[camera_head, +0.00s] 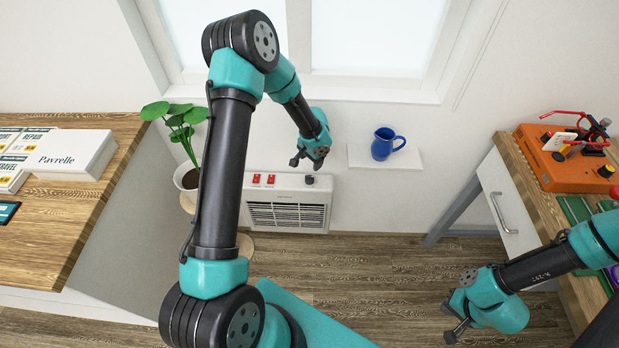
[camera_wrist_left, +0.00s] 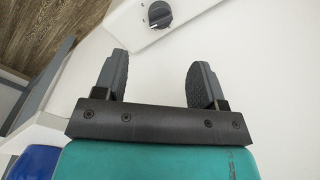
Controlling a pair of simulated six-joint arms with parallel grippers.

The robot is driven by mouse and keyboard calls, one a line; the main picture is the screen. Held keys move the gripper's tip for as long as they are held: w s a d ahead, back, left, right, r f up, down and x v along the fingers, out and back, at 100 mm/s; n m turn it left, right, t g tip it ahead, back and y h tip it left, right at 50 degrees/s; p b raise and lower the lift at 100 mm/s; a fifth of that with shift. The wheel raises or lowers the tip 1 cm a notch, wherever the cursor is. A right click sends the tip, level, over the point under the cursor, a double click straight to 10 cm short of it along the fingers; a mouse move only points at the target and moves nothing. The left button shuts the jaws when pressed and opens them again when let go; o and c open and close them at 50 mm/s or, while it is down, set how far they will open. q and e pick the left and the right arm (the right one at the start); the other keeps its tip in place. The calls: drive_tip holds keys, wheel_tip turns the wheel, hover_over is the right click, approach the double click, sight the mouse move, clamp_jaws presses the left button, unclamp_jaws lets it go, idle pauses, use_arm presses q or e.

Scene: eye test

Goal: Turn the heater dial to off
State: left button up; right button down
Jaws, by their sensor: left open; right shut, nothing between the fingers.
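The white heater (camera_head: 322,197) stands against the back wall below the window. Its dark round dial (camera_head: 309,180) is at the right end of its top, with two red switches (camera_head: 263,179) to the left. My left gripper (camera_head: 305,162) is just above the dial in the head view. In the left wrist view the dial (camera_wrist_left: 159,15) lies beyond the fingertips of my open left gripper (camera_wrist_left: 154,60), apart from them. A pale mark shows on the dial; its setting is too small to read. My right gripper (camera_head: 451,325) is shut and empty at the lower right, far from the heater.
A potted plant (camera_head: 185,177) is left of the heater. A wooden counter (camera_head: 62,214) and a workbench with an orange device (camera_head: 560,172) flank the open floor.

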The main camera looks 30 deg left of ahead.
sight(310, 177)
use_arm(q)
drive_tip(key=f, duration=1.1)
drive_tip(key=shift+w+a+f, duration=0.1)
drive_tip(key=shift+a+f, duration=0.2)
drive_tip(key=shift+a, duration=0.05)
drive_tip(key=c, duration=0.9)
